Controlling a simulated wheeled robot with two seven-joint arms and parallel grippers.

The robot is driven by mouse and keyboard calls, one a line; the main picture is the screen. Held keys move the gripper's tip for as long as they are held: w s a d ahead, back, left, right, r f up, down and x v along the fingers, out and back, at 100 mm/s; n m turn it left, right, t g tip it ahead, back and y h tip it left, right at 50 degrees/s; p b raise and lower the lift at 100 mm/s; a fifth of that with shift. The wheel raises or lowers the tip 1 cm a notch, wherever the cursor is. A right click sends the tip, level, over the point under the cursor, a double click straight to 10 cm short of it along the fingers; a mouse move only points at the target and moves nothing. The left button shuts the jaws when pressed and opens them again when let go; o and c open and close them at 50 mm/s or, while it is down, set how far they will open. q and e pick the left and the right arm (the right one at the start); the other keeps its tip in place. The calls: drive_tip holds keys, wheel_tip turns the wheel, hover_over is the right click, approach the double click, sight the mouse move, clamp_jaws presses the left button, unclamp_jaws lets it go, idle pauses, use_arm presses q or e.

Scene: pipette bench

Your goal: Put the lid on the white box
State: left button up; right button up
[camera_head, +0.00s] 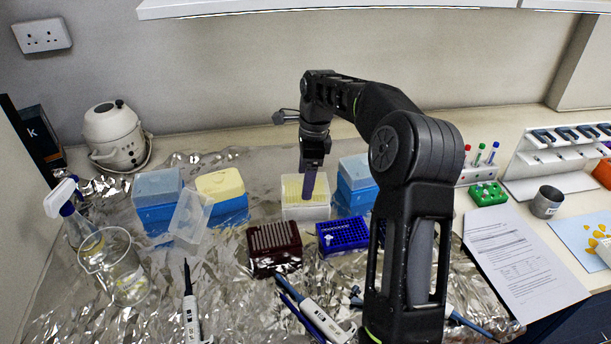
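The white box (306,213) stands open at the middle of the foil-covered bench, with rows of yellowish tips inside. A clear, frosted lid (190,217) lies tilted against the front of the blue boxes to its left, apart from the white box. My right gripper (309,184) points down over the white box, in front of its far part. Its fingers show edge-on as one narrow purple-grey shape, so I cannot tell whether they are open or whether they touch the tips. My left gripper is not in view.
Blue boxes with a pale lid (158,184) and a yellow lid (220,183) stand left; another blue box (356,183) stands close right. A dark red rack (273,246) and a blue rack (342,235) sit in front. A glass beaker (113,266) and pipettes (191,316) occupy the front left.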

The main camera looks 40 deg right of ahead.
drive_tip(key=shift+f, duration=0.3)
idle(0.5)
drive_tip(key=o, duration=1.4)
drive_tip(key=r, duration=0.7)
drive_tip(key=shift+s+d+r, duration=0.3)
drive_tip(key=shift+d+r, duration=0.1)
drive_tip(key=shift+c, duration=0.2)
